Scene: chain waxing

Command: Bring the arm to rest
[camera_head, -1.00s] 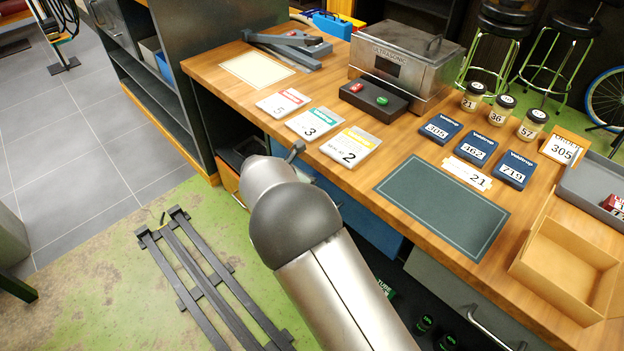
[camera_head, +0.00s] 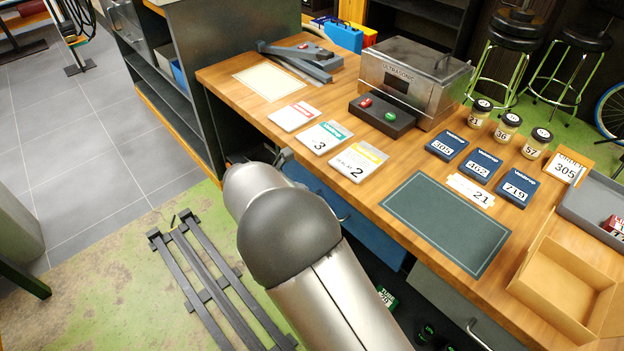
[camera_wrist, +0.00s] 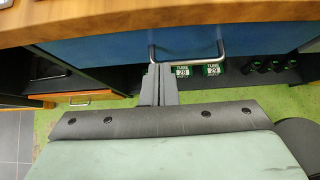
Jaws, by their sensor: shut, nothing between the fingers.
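My gripper (camera_wrist: 158,72) shows in the wrist view with its two dark fingers together and nothing between them. It is in front of the blue drawer front (camera_wrist: 105,48), below the wooden bench edge, and its tips overlap the drawer's metal handle (camera_wrist: 221,50) in the picture. I cannot tell whether they touch. In the head view my arm hides most of the gripper; only a small dark part (camera_head: 284,157) shows near the bench's front edge.
The wooden bench (camera_head: 225,75) holds an ultrasonic cleaner (camera_head: 395,78), numbered cards, blue boxes, jars, a dark mat (camera_head: 445,222) and an open cardboard box (camera_head: 560,282). A dark slatted rack (camera_head: 205,285) lies on the green floor. Tube boxes (camera_wrist: 181,71) sit below the drawer.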

